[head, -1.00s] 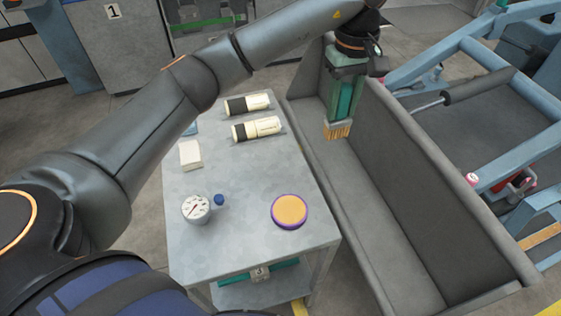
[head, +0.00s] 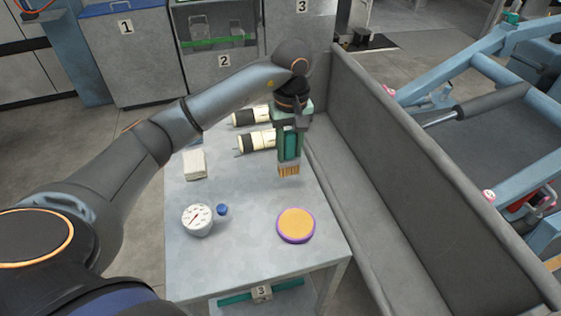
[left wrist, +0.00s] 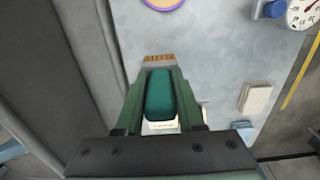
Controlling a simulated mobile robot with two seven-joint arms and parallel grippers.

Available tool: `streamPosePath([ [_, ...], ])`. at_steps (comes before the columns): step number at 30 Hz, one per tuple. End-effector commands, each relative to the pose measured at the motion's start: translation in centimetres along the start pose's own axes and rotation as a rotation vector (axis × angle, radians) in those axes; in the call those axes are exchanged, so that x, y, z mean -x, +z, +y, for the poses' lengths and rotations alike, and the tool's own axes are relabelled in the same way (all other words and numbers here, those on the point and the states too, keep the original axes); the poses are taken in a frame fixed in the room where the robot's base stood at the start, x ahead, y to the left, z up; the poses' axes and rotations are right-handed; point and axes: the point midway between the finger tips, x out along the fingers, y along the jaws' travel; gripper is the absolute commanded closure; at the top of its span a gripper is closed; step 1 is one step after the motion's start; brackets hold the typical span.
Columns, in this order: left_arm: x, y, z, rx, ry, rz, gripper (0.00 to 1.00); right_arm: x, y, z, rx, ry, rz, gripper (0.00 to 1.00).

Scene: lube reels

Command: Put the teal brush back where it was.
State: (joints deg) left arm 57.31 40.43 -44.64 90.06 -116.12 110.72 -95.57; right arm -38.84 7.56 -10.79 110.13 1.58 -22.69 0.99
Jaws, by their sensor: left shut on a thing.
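The teal brush (head: 289,146) hangs upright with its tan bristles down, over the right side of the grey table (head: 240,262) in the head view. My left gripper (head: 290,130) is shut on its handle. In the left wrist view the teal handle (left wrist: 160,95) sits between the two fingers of my left gripper (left wrist: 160,100), with the bristles (left wrist: 158,58) beyond it. The bristles appear to be above the table top, though the exact gap cannot be told. My right gripper is not in view.
The table carries two cream-and-black cylinders (head: 257,141), a white block (head: 194,164), a dial gauge (head: 197,219), a blue cap (head: 222,210) and an orange-and-purple disc (head: 295,225). A grey walled trough (head: 400,170) runs along its right side. The table's middle is clear.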

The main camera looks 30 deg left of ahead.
Motion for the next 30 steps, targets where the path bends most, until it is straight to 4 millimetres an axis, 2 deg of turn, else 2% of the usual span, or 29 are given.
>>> streamPosePath([
  [9,-2.6,-1.2,-1.8,0.002,-0.001,0.0,1.0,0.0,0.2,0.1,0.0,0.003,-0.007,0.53],
  [15,-5.2,-1.2,-1.8,-0.001,0.0,-0.001,1.0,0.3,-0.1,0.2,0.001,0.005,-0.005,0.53],
  [27,-5.9,-1.2,-1.7,-0.001,0.001,0.002,1.0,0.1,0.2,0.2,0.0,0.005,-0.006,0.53],
  [28,-5.9,-1.2,-1.7,-0.001,0.001,0.002,0.62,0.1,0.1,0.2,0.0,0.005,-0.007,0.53],
  [30,-5.8,-1.2,-1.7,-0.001,0.001,0.002,0.54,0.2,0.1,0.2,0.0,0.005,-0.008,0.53],
])
